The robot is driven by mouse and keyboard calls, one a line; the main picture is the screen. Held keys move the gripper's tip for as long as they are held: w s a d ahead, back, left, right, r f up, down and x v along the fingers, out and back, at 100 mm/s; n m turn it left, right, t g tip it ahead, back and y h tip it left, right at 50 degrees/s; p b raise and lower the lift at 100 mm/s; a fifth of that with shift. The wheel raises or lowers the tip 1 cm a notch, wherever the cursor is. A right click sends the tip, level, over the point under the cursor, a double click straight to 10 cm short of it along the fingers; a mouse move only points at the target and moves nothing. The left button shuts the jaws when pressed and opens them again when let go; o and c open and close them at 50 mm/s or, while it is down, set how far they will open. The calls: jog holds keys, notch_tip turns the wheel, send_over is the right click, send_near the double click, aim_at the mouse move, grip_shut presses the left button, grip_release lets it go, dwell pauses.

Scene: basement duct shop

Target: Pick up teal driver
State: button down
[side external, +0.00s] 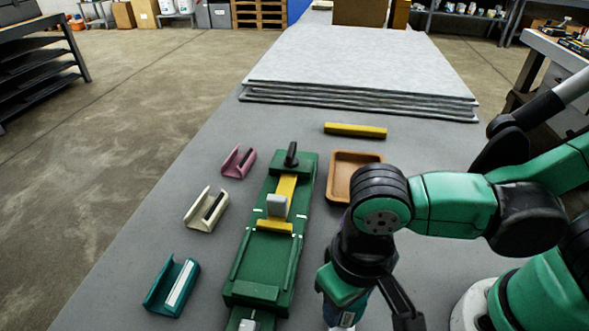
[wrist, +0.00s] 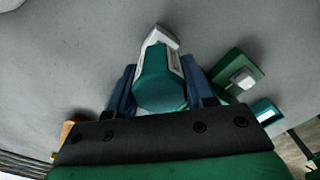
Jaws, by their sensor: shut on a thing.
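The teal driver (wrist: 160,82), with a white label and a pale grey end, sits between the two blue fingers of my gripper (wrist: 160,88) in the wrist view. My gripper is shut on it. In the side external view my gripper (side external: 343,303) is low over the near part of the bench, right of the green fixture. Only a small part of the driver (side external: 346,320) shows there, at the bottom edge; the rest is hidden or out of frame. I cannot tell whether it touches the bench.
The green fixture (side external: 263,262) stands left of my gripper. Teal (side external: 160,284), cream (side external: 196,214) and pink (side external: 234,166) holders lie further left. A brown tray (side external: 337,192), yellow bar (side external: 355,130) and stacked grey sheets (side external: 360,70) lie beyond. The bench's left strip is clear.

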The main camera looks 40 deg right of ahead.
jog(key=shift+r, duration=0.15)
dwell(0.3)
notch_tip(320, 180, up, 20)
dwell(0.5)
jog(key=c, duration=1.1)
grip_release()
grip_shut()
jog(key=shift+w+a+f, duration=0.95)
jog(key=shift+a+f, duration=0.8)
jog(key=shift+f, duration=0.85)
jog(key=shift+w+a+f, duration=1)
jog(key=shift+a+f, duration=0.7)
jog(key=shift+f, duration=0.95)
jog(key=shift+w+a+f, duration=0.95)
jog(key=shift+a+f, duration=0.8)
jog(key=shift+f, duration=0.85)
